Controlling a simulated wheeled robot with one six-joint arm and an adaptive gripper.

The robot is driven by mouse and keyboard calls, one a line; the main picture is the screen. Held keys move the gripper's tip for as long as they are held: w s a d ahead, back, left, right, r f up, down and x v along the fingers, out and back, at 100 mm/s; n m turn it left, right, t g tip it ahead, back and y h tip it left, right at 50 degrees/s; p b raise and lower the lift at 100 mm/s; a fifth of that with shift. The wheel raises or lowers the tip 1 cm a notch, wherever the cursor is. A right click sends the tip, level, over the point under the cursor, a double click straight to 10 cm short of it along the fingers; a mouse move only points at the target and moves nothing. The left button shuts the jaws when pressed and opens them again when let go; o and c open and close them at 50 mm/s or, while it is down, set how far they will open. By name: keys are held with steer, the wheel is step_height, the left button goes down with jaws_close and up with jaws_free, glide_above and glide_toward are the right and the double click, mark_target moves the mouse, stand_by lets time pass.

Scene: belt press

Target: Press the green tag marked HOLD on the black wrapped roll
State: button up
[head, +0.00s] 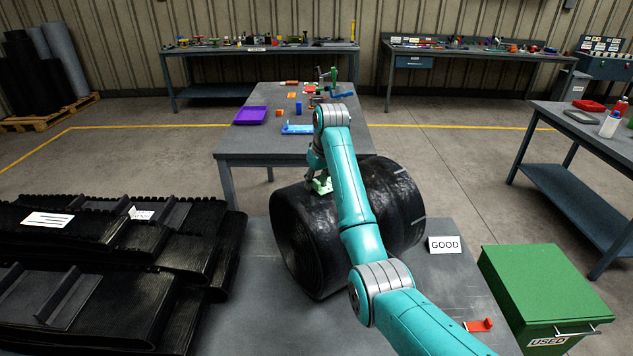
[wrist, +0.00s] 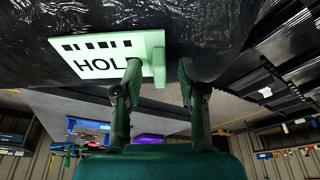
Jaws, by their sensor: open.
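In the wrist view the tag (wrist: 108,54) shows a white label with black blocks and the letters "HOL"; the rest is hidden by a finger. A green tab stands out from its right end. My gripper (wrist: 158,80) is open, one finger over the tag's right part, the other beyond the tab, over the roll (wrist: 215,25). I cannot tell whether the fingers touch.
A GOOD sign (head: 444,245) stands right of the roll. Black folded belts (head: 110,265) are stacked at left. A green box (head: 545,290) marked USED is at right. A red piece (head: 478,325) lies near the table's front right. Another table (head: 265,147) holds small parts behind.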

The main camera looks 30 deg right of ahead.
step_height(320, 180, up, 10)
steer(key=o, duration=0.4)
steer(key=shift+f, duration=0.15)
